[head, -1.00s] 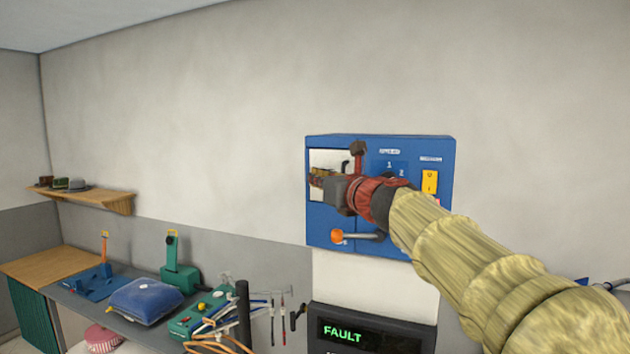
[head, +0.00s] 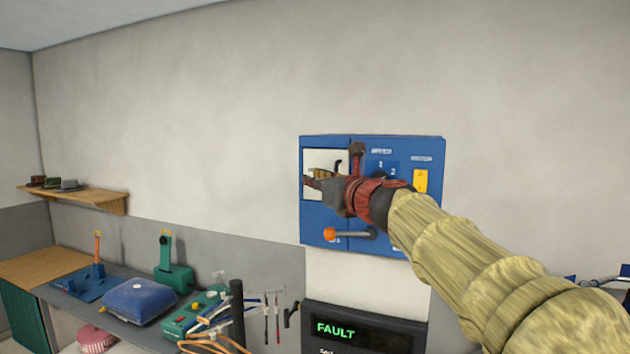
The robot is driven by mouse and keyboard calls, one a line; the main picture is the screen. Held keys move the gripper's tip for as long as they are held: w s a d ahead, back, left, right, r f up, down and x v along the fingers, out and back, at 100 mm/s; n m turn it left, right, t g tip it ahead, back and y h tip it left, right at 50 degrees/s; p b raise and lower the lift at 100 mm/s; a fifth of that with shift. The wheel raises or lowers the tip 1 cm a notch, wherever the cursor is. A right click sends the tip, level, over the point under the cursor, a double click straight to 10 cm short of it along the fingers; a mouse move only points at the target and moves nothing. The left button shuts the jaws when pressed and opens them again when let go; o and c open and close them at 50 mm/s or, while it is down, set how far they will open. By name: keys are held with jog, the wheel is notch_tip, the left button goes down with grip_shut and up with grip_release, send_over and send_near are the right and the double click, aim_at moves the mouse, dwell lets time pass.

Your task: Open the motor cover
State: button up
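A blue control box (head: 312,222) is mounted on the wall, right of centre. Its upper left has a pale window-like panel (head: 314,158); I cannot tell which part is the motor cover. A lever with an orange knob (head: 330,234) sits low on its front, and a yellow switch (head: 421,181) sits at its right. My gripper (head: 312,182) is in front of the box, with its dark tip over the pale panel. My wrist and yellowish sleeved arm hide the middle and lower right of the box. Whether the fingers are open or touch anything is not clear.
Below the box is a dark display (head: 362,333) reading FAULT. At left, a bench holds a blue cushion (head: 140,300), green devices (head: 173,270) and several hand tools. A wooden shelf (head: 90,202) with hats is on the wall. The wall above the box is clear.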

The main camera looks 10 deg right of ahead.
jog(key=v, duration=1.2)
